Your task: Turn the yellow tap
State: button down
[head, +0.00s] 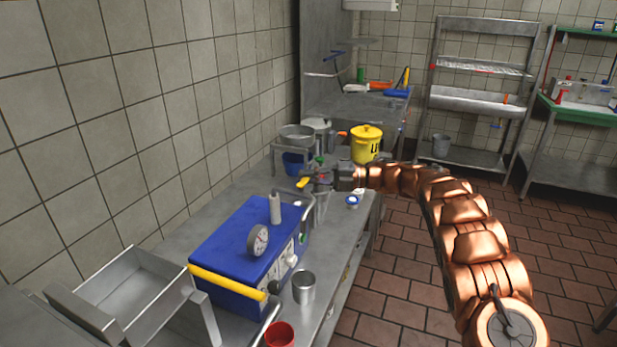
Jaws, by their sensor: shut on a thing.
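My copper-coloured arm reaches in from the right, and my gripper (314,179) is over the metal counter beyond the blue machine. A small yellow tap handle (302,183) shows at the left end of the gripper. The fingers are shut on it, though the contact is small and partly hidden. A metal cylinder (321,207) stands just below the gripper.
The blue machine (240,240) with a gauge and a yellow bar stands nearer on the counter. A metal cup (304,287) and red cup (279,335) stand beside it. A yellow lidded pot (367,146) and a blue-white tub (352,201) are near my gripper. The tiled floor at right is clear.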

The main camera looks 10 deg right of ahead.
jog(key=shift+s+d+f+m+t+h+b, duration=0.15)
jog(key=shift+m+t+b, duration=0.25)
jog(key=shift+b, duration=0.4)
jog(key=shift+d+m+t+h+b, duration=0.1)
jog(key=shift+m+t+h+b, duration=0.1)
jog(key=shift+t+b, duration=0.45)
jog(key=t+b, duration=0.1)
jog(key=m+t+h+b, duration=0.1)
jog(key=b, duration=0.1)
jog(key=shift+s+d+m, duration=0.15)
jog(key=shift+s+m, duration=0.1)
jog(key=shift+m, duration=0.05)
jog(key=shift+b, duration=0.45)
jog(key=s+m+t+h+b, duration=0.1)
jog(key=m+t+h+b, duration=0.2)
jog(key=m+h+b, duration=0.1)
jog(key=s+m+t+h+b, duration=0.2)
jog(key=m+t+h+b, duration=0.1)
jog(key=h+b, duration=0.4)
jog(key=s+m+t+h+b, duration=0.2)
jog(key=m+t+h+b, duration=0.2)
jog(key=m+h+b, duration=0.1)
jog(key=shift+d+m+b, duration=0.3)
jog(key=shift+d+m, duration=0.1)
jog(key=shift+s+h, duration=0.1)
jog(key=shift+h, duration=0.15)
jog(key=c, duration=1.3)
grip_release()
